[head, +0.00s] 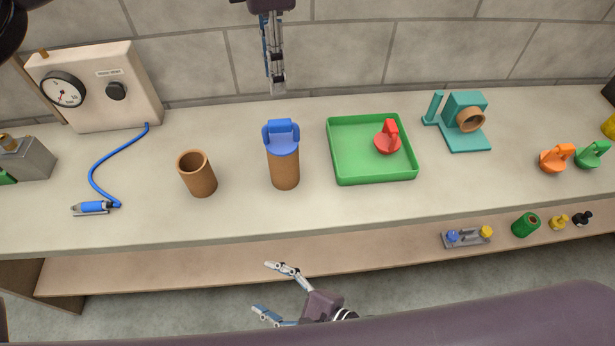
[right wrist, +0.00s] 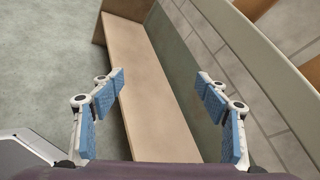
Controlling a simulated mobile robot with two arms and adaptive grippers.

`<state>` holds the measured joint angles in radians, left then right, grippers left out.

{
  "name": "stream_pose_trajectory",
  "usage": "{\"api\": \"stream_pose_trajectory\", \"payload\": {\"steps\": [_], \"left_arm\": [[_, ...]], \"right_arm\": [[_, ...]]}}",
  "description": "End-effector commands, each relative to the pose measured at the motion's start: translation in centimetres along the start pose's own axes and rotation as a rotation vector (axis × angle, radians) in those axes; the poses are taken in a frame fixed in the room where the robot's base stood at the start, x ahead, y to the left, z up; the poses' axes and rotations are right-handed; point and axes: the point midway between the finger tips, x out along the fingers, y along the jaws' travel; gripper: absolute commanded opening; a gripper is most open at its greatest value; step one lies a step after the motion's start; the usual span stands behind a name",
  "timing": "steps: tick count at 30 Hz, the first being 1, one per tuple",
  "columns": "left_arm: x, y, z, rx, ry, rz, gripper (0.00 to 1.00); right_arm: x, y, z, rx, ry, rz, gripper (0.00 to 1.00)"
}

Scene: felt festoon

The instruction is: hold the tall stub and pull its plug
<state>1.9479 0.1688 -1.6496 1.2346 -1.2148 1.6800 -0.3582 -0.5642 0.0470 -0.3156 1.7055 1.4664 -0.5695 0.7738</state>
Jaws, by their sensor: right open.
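The tall brown stub (head: 285,174) stands upright on the bench, with a blue handled plug (head: 282,146) seated in its top. My left gripper (head: 277,88) hangs above and behind the stub, apart from it, near the wall. Its fingers point down and are seen edge-on, so their gap is unclear. My right gripper (head: 264,287) is open and empty in front of the bench, below the stub's level in the picture.
An open brown cylinder (head: 198,181) stands left of the stub. A green tray (head: 343,178) with a red plug (head: 386,140) is to its right. Beyond are a teal fixture (head: 470,141) and an orange plug (head: 556,159). A gauge box (head: 105,106) with blue hose stands left.

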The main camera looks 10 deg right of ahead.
Motion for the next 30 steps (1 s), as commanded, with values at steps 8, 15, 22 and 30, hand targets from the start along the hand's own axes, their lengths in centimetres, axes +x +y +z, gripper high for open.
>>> {"api": "stream_pose_trajectory", "payload": {"steps": [8,15,22,30], "left_arm": [[0.0,0.0,0.0,0.000,0.000,0.000,0.29],[0.0,0.0,0.0,0.000,0.000,0.000,0.29],[0.0,0.0,0.0,0.000,0.000,0.000,0.29],[0.0,0.0,0.0,0.000,0.000,0.000,0.29]], "right_arm": [[-2.8,-11.7,10.6,0.390,-0.290,-0.179,0.69],[-4.2,-22.1,6.5,0.527,-0.233,-0.329,0.69],[-5.1,-26.2,5.5,0.575,-0.231,-0.399,0.69],[-2.6,-27.8,5.7,0.575,-0.233,-0.404,0.69]]}}
